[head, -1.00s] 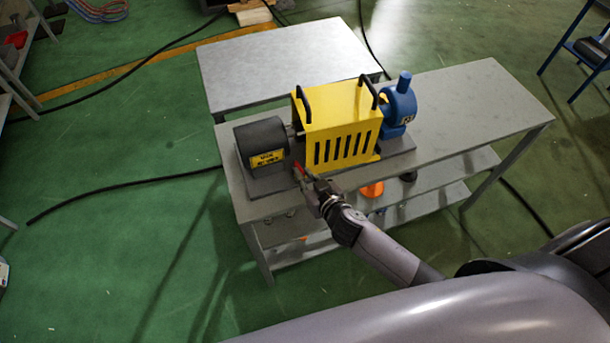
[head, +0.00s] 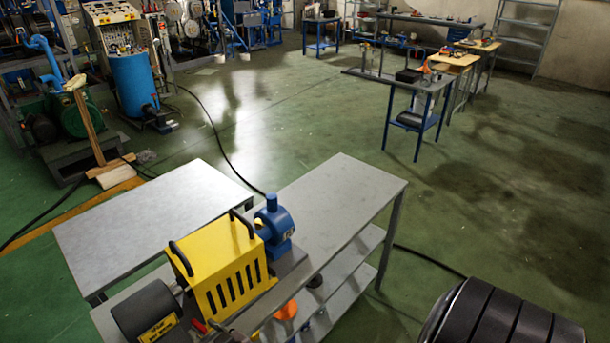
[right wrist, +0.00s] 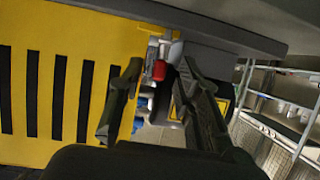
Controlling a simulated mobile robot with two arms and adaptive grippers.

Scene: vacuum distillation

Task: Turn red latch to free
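The red latch (right wrist: 159,70) is a small red piece beside the yellow slotted guard (right wrist: 60,75). In the right wrist view it sits between the fingertips of my right gripper (right wrist: 160,72), which is open; I see no clear contact. In the head view the red latch (head: 199,325) shows at the bottom edge, between the yellow guard (head: 220,275) and the black motor (head: 145,310). Only a dark bit of my right gripper (head: 226,335) shows there, just right of the latch. My left gripper is not in view.
The machine stands on a grey bench (head: 345,195) with shelves below. A blue pump part (head: 273,228) is on the guard's far side. Another grey table (head: 140,215) stands behind. An orange object (head: 287,307) is below the bench top.

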